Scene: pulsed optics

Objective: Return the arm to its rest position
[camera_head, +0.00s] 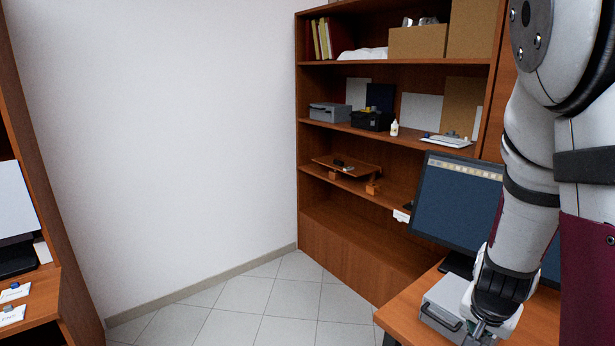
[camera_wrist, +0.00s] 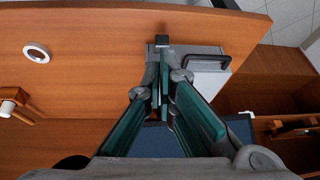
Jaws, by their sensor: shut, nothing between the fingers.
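My gripper (camera_wrist: 163,92) is shut and empty in the wrist view, its green-sided fingers meeting over a grey box (camera_wrist: 207,78) with a dark handle. In the head view my arm hangs down at the right, with its wrist low over the same grey box (camera_head: 440,308) on the desk (camera_head: 403,308). The fingertips are mostly out of sight there. I cannot tell whether the fingers touch the box.
A monitor (camera_head: 455,200) stands on the desk close behind my arm. A wooden bookcase (camera_head: 345,225) with boxes stands against the wall. Another shelf unit (camera_head: 75,285) is at the far left. The tiled floor (camera_head: 270,305) between them is clear. The desktop has a round ring (camera_wrist: 37,53).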

